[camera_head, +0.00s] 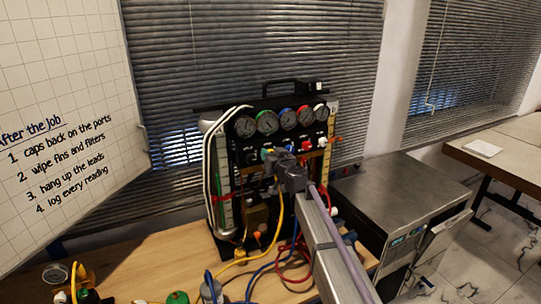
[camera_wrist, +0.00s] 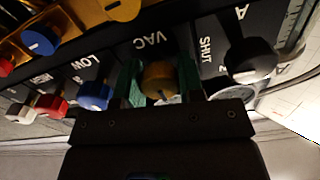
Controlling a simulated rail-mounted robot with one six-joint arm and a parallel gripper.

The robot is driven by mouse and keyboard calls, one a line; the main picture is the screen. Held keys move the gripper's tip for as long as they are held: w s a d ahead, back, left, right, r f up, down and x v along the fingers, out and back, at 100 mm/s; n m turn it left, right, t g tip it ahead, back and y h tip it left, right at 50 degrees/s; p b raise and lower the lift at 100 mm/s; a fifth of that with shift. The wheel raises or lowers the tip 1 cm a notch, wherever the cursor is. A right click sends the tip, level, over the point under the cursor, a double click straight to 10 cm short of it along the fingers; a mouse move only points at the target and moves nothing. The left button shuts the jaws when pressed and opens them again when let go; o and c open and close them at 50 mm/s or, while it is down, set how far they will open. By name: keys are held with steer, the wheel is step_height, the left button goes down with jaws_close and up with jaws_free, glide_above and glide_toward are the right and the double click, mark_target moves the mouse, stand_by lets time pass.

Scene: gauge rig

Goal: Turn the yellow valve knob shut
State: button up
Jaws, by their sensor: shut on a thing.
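The yellow valve knob (camera_wrist: 160,77) sits on the black panel below the white VAC lettering in the wrist view. A short dark mark shows near its front edge. My gripper (camera_wrist: 160,82) has its green fingers on either side of the knob and is shut on it. In the head view my gripper (camera_head: 283,166) reaches the front of the gauge rig (camera_head: 262,108), and it hides the knob there. The word SHUT is printed to the right of the knob in the wrist view.
In the wrist view a black knob (camera_wrist: 250,61) stands close on the right and a blue knob (camera_wrist: 94,95) on the left. Another yellow knob (camera_wrist: 122,8) is above. In the head view, yellow (camera_head: 276,228) and blue hoses hang below my gripper over the wooden bench (camera_head: 140,262).

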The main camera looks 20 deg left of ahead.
steer(key=c, duration=0.3)
steer(key=shift+m, duration=0.4)
steer(key=m, duration=0.3)
steer(key=shift+m, duration=0.3)
steer(key=m, duration=0.4)
steer(key=shift+m, duration=0.3)
steer(key=m, duration=0.4)
steer(key=shift+m, duration=0.3)
steer(key=m, duration=0.4)
steer(key=shift+m, duration=0.3)
